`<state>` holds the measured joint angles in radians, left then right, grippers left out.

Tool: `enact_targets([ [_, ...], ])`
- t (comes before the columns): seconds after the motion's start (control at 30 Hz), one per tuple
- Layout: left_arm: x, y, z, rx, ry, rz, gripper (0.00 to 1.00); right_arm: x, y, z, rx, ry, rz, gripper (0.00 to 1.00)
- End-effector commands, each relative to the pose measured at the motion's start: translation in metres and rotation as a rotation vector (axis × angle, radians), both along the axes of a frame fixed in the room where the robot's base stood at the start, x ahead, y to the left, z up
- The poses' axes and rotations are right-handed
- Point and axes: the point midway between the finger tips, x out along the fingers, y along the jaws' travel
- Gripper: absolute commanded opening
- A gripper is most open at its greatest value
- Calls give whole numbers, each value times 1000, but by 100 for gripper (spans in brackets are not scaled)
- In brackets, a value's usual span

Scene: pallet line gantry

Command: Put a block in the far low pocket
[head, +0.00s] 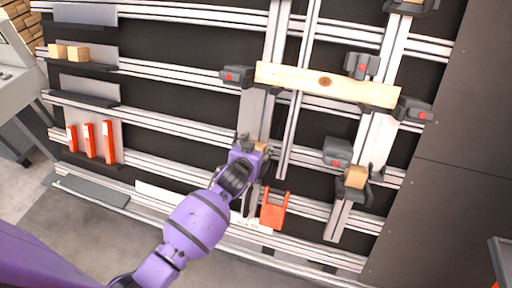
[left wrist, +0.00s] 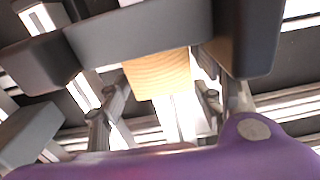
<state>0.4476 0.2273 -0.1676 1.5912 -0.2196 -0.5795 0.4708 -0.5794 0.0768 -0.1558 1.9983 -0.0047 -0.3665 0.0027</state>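My left gripper (head: 258,151) is at the lower end of the left upright, around a light wooden block (head: 262,147). In the left wrist view the block (left wrist: 162,76) shows between the two fingers (left wrist: 162,98), with a dark grey pocket bracket (left wrist: 140,32) across its far side. The fingers lie close along the block's sides; whether they press on it I cannot tell. How deep the block sits in the bracket is hidden. Another block (head: 356,176) sits in the low pocket (head: 341,193) of the right upright. My right gripper is out of view.
A wooden board (head: 300,80) lies across both uprights between grey clamps with red marks. Two blocks (head: 77,54) stand on a left shelf, red pieces (head: 90,141) on a lower one. An orange bracket (head: 273,211) is just right of my left wrist. Horizontal rails cross behind.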

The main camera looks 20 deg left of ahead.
Motion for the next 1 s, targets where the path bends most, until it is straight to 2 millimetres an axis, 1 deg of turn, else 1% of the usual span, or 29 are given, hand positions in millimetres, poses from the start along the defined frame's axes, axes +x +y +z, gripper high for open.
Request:
enact_targets([
  [0.03, -8, 4, -17, 1, 33, 10, 66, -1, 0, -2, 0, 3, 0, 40],
  [0.13, -8, 5, -17, 1, 33, 10, 66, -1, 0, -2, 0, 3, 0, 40],
  [0.23, -10, 5, -17, 1, 33, 11, 66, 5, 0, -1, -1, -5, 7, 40],
  [0.33, -16, 5, -14, 1, 33, 11, 66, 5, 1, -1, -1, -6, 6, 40],
  [0.47, -34, 5, -2, -1, 29, 9, 66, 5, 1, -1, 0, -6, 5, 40],
  [0.7, -78, 2, 27, -5, 21, 4, 66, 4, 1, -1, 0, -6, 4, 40],
  [0.8, -93, 1, 36, -6, 17, 3, 66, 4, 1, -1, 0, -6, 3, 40],
  [0.9, -103, 1, 43, -4, 16, 2, 66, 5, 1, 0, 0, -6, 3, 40],
  [1.0, -108, 2, 49, -3, 10, 1, 66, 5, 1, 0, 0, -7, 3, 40],
])
